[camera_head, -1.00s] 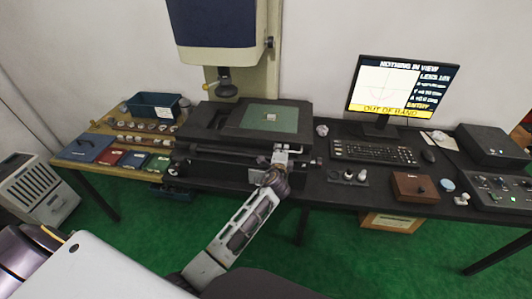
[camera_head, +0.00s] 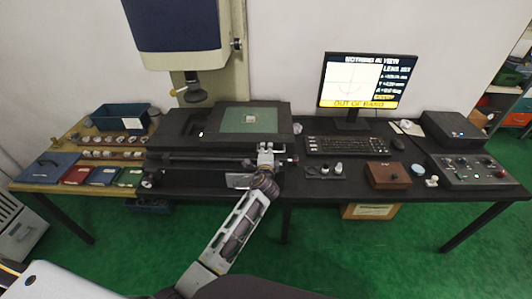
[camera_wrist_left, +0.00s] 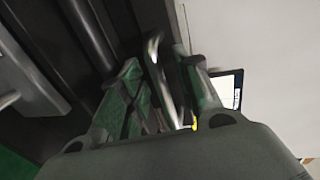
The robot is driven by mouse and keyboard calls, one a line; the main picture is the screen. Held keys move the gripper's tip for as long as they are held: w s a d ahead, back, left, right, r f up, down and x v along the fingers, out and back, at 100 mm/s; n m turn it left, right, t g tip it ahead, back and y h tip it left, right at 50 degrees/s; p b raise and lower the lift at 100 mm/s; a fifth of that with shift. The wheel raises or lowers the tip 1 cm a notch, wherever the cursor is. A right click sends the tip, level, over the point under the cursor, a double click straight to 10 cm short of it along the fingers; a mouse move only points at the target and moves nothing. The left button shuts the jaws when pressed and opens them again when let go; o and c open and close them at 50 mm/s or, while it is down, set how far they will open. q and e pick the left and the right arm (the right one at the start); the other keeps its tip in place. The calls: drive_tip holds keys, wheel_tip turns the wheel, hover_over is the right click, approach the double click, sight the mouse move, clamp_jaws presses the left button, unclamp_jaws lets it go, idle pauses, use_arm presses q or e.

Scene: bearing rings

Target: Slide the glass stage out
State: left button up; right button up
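The glass stage is the dark plate with a green pane (camera_head: 245,121) on top of the black measuring machine, below its lens. A small pale piece (camera_head: 251,117) shows on the pane. My left gripper (camera_head: 265,150) is at the front edge of the stage, right of its middle. In the left wrist view, its two green-tinted fingers (camera_wrist_left: 162,85) stand on either side of a shiny curved metal bar (camera_wrist_left: 155,62). Whether they press on it I cannot tell. My right gripper is in neither current view.
The lens (camera_head: 195,92) hangs above the stage. Right of the machine are small knobbed parts (camera_head: 325,170), a keyboard (camera_head: 345,145), a monitor (camera_head: 360,82) and a brown box (camera_head: 388,176). A wooden bench (camera_head: 65,152) with a blue bin (camera_head: 120,117) adjoins on the left. Green floor lies in front.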

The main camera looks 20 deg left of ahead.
use_arm(q)
drive_tip(key=v, duration=1.2)
idle(0.6)
